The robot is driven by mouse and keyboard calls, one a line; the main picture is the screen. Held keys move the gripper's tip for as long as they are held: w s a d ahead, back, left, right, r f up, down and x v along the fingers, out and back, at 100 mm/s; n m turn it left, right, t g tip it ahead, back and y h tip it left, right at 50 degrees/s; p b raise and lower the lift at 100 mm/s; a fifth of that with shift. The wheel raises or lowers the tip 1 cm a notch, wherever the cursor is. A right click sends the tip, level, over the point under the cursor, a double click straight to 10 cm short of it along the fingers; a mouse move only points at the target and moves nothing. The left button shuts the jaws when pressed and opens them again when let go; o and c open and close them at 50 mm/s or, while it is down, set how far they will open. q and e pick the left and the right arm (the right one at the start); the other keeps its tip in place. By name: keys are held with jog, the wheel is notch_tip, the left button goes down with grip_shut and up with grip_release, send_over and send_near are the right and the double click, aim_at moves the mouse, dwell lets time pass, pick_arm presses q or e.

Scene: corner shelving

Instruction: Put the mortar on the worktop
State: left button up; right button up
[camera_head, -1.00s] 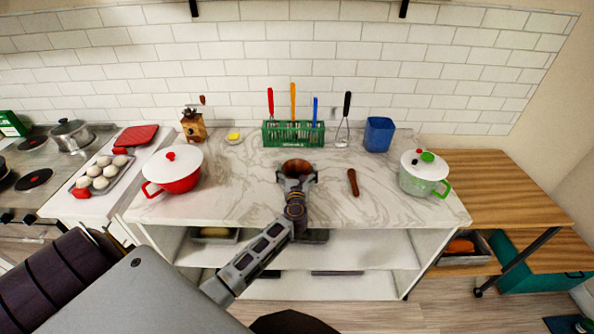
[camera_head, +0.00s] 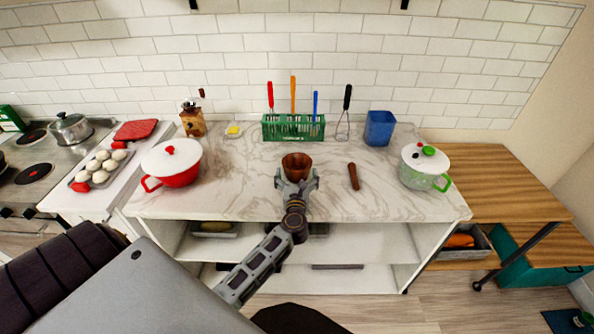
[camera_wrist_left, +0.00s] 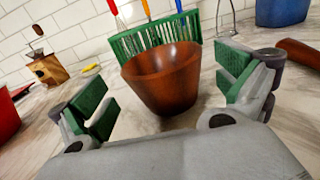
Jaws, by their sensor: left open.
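The mortar (camera_head: 297,165) is a reddish-brown wooden cup standing upright on the marble worktop (camera_head: 235,185), near the middle. My left gripper (camera_head: 297,180) is open just in front of it, on the near side. In the left wrist view the mortar (camera_wrist_left: 163,80) stands beyond and between the spread green-padded fingers (camera_wrist_left: 165,100), with clear gaps on both sides. A brown pestle (camera_head: 353,176) lies on the worktop to the right of the mortar. My right gripper does not show.
A green rack (camera_head: 293,128) with utensils stands behind the mortar, beside a blue container (camera_head: 379,128). A red-and-white pot (camera_head: 172,163) stands left and a green-and-white pot (camera_head: 424,167) right. Marble around the mortar is clear. Open shelves (camera_head: 345,243) lie below the front edge.

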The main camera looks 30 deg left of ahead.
pick_arm(q)
jog(key=shift+b+v, duration=0.45)
jog(key=shift+v, duration=2.35)
